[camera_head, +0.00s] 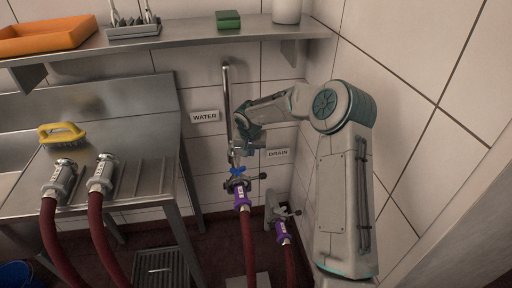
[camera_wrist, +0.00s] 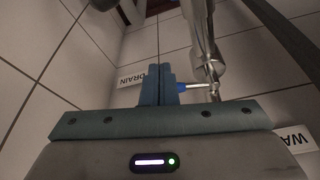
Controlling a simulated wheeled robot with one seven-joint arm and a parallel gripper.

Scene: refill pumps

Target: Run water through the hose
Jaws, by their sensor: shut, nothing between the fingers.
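The metal water pipe (camera_head: 227,100) runs down the wall beside the WATER sign (camera_head: 205,116). A purple coupling (camera_head: 241,195) joins a dark red hose (camera_head: 249,240) at its lower end. A blue valve part (camera_head: 238,171) shows just above that coupling. My gripper (camera_head: 240,150) is at the pipe, above the coupling. In the wrist view my gripper's fingers (camera_wrist: 158,68) are shut together and empty. A blue-tipped lever (camera_wrist: 182,87) reaches from the pipe (camera_wrist: 205,60) to just beside the fingers; I cannot tell whether they touch.
A DRAIN sign (camera_head: 278,153) is right of the pipe, with another purple coupling (camera_head: 282,232) and red hose below. Two metal-ended hoses (camera_head: 102,174) rest on the steel bench (camera_head: 145,165) beside a yellow brush (camera_head: 62,134). A shelf (camera_head: 190,31) spans above.

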